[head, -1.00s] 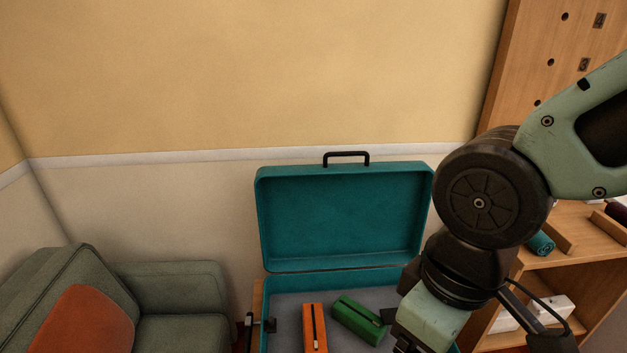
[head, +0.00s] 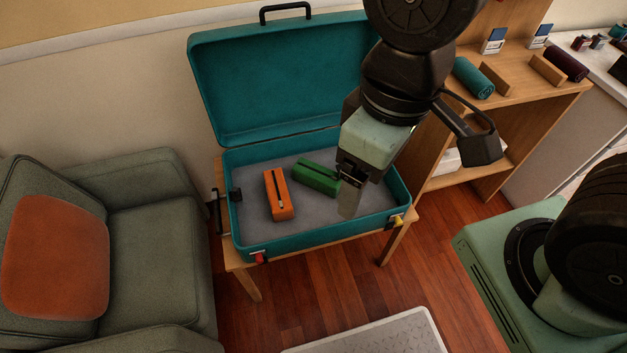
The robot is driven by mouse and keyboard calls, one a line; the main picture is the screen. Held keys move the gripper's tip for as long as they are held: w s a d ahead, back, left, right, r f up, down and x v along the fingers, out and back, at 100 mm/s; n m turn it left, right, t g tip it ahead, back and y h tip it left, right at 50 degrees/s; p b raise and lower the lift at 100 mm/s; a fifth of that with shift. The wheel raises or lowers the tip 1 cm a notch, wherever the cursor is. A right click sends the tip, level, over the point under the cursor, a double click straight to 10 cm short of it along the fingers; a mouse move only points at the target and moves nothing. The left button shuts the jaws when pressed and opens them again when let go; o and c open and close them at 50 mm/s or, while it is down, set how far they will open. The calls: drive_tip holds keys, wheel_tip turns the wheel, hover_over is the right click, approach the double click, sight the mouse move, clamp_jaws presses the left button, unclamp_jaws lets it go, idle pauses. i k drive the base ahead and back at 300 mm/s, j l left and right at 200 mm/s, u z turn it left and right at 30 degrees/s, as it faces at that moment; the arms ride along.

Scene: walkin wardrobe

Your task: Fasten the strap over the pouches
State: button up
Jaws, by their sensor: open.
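The teal suitcase (head: 236,248) stands open on a small wooden table, its lid raised against the wall. My gripper (head: 350,196) is open and empty, pointing down over the case's right part, just right of the green pouch. It hides part of the case there.
A green armchair (head: 150,225) with an orange cushion (head: 55,258) stands close on the left. A wooden shelf unit (head: 530,105) with rolled items is at the right. A red latch (head: 260,257) and a yellow latch (head: 397,220) are on the case's front.

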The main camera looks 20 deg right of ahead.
sight(236, 195)
drive_tip(key=i+j+u, duration=0.1)
drive_tip(key=u, duration=0.3)
drive_tip(key=i+j+u, duration=0.1)
drive_tip(key=u, duration=0.25)
drive_tip(key=i+j+u, duration=0.15)
drive_tip(key=u, duration=0.25)
